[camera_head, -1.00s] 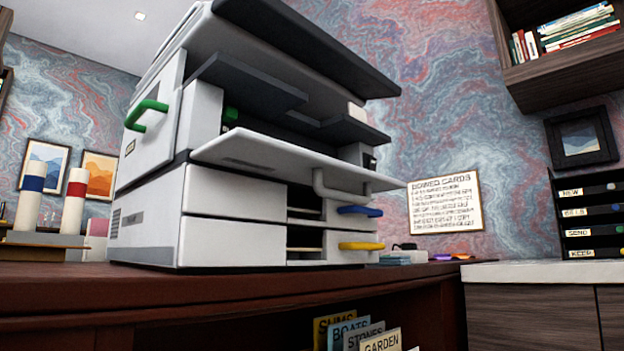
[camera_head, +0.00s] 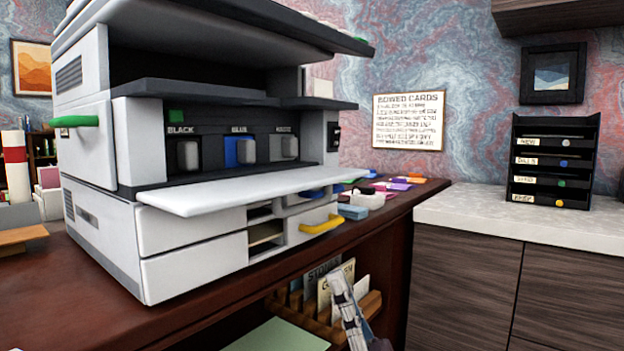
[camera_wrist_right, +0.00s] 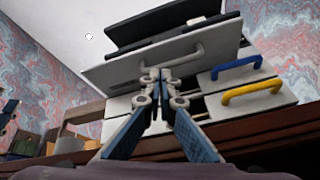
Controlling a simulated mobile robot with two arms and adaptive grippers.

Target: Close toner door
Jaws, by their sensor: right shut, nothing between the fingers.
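The white printer (camera_head: 200,262) stands on the dark red leather desk. Its toner door (camera_head: 240,190) is a white flap folded down, nearly level, below the open toner bay. Toner cartridges labelled black (camera_head: 187,154) and blue (camera_head: 246,151) show inside, with another to their right. In the right wrist view the door's underside (camera_wrist_right: 120,72) and its pale curved handle (camera_wrist_right: 185,55) show above my fingers. My right gripper (camera_head: 339,276) is shut and empty, low in front of the desk's edge, apart from the door. It also shows in the right wrist view (camera_wrist_right: 156,74). My left gripper is out of view.
Below the door are drawers with a blue handle (camera_head: 312,194) and a yellow handle (camera_head: 321,225). A card rack (camera_head: 372,303) sits under the desk top near my right gripper. A black tray stack (camera_head: 553,160) stands on the right counter (camera_head: 460,214).

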